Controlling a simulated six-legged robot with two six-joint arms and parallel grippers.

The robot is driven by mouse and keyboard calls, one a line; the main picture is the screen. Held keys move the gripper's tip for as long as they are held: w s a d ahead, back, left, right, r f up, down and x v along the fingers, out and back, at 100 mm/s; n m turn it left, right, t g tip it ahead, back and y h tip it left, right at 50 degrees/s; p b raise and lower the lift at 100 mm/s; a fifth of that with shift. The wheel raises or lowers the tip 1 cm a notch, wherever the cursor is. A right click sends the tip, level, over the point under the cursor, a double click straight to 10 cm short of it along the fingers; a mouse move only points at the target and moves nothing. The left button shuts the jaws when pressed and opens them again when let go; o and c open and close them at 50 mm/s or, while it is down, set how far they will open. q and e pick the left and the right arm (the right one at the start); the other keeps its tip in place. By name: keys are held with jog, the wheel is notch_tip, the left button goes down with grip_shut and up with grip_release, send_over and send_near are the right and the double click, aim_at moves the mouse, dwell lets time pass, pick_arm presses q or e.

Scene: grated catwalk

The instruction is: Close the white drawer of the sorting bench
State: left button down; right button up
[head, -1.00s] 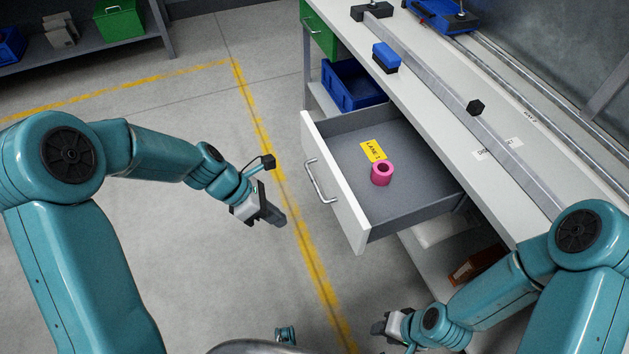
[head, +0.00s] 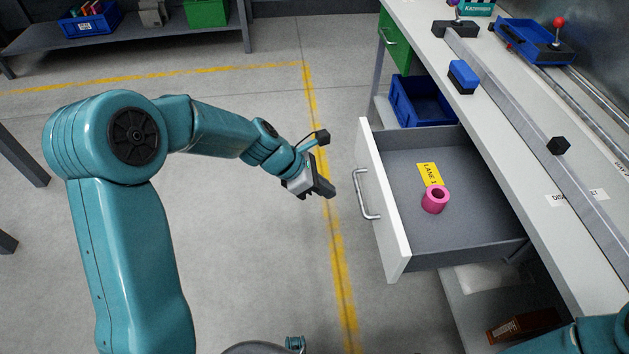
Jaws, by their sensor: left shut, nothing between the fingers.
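The white drawer (head: 385,215) of the sorting bench (head: 530,150) is pulled well out, with its grey inside showing. Its front carries a metal bar handle (head: 367,195) that faces left, toward my left arm. In the drawer lie a pink ring-shaped roll (head: 435,200) and a yellow "LANE" label (head: 429,174). My left gripper (head: 328,190) is shut and empty, a short way left of the handle and apart from it. My right gripper is out of view; only a piece of my right arm shows at the lower right corner.
A green drawer (head: 395,42) is at the bench's far end, with a blue bin (head: 422,101) on the shelf below. A blue block (head: 463,77) and a rail lie on the bench top. A low shelf (head: 120,33) stands at the back left. Floor left of the drawer is clear.

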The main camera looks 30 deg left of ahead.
pick_arm(q)
jog(key=shift+w+d+f, duration=0.4)
jog(key=shift+w+d, duration=0.1)
jog(key=shift+d, duration=0.25)
jog(key=shift+w+d+f, duration=0.4)
jog(key=shift+w+d, duration=0.15)
jog(key=shift+d, duration=0.15)
jog(key=shift+w+d+f, duration=0.4)
jog(key=shift+w+d, duration=0.1)
jog(key=shift+d, duration=0.25)
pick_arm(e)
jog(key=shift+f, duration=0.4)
